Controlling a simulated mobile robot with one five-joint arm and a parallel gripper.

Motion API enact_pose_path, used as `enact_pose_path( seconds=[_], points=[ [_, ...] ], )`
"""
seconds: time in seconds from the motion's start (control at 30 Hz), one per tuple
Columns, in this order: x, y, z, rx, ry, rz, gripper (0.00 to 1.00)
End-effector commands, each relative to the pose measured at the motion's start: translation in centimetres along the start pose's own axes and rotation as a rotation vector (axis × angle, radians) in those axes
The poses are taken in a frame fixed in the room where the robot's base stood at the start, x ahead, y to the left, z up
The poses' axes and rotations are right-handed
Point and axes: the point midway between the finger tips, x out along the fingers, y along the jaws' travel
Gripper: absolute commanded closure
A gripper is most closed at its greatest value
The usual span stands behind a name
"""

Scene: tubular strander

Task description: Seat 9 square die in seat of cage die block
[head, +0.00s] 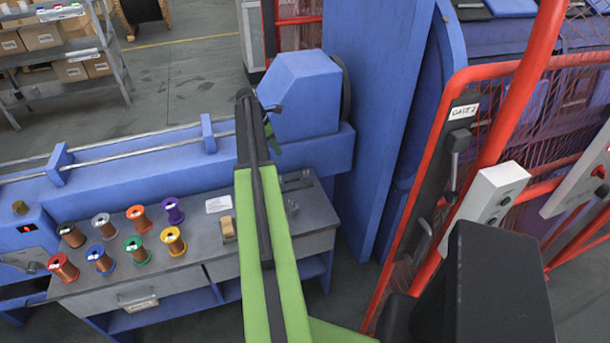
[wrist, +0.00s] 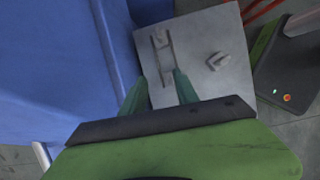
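My gripper (wrist: 160,76) shows two green fingers standing apart in the wrist view, with no held piece visible between them. In the head view my gripper (head: 272,138) is partly hidden by my arm, above the bench's right end. Beyond the fingertips, a grey bracket-like fitting (wrist: 165,52) is on the grey bench top. A small grey angular piece (wrist: 216,61) sits to its right, apart from the fingers. Both are too small to tell which is the square die or the cage die block, and no number is readable.
The grey bench (head: 203,252) carries several wire spools (head: 135,250), a white label (head: 219,204) and a tan block (head: 228,228). A blue machine (head: 300,95) stands behind it. A red guard frame (head: 450,130) is at the right.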

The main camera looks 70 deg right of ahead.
Motion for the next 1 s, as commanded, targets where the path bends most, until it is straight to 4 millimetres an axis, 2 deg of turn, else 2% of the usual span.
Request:
enact_pose_path(
  seconds=[0.03, 0.1, 0.17, 0.37, 0.47, 0.83, 0.9, 1.0],
  points=[
    [0.7, 0.6, 2.7, -0.016, -0.011, -0.010, 0.64],
    [1.3, 0.6, 4.7, -0.039, -0.021, -0.018, 0.64],
    [1.6, 0.5, 5.5, -0.049, -0.024, -0.022, 0.64],
    [2.5, 0.4, 5.4, -0.053, -0.024, -0.022, 0.64],
    [4.0, 0.4, 5.2, -0.052, -0.024, -0.022, 0.64],
    [12.2, 0.2, 5.1, -0.052, -0.024, -0.022, 0.64],
    [13.4, 0.2, 5.2, -0.052, -0.024, -0.022, 0.64],
    [14.1, 0.1, 5.4, -0.053, -0.024, -0.021, 0.64]
  ],
)
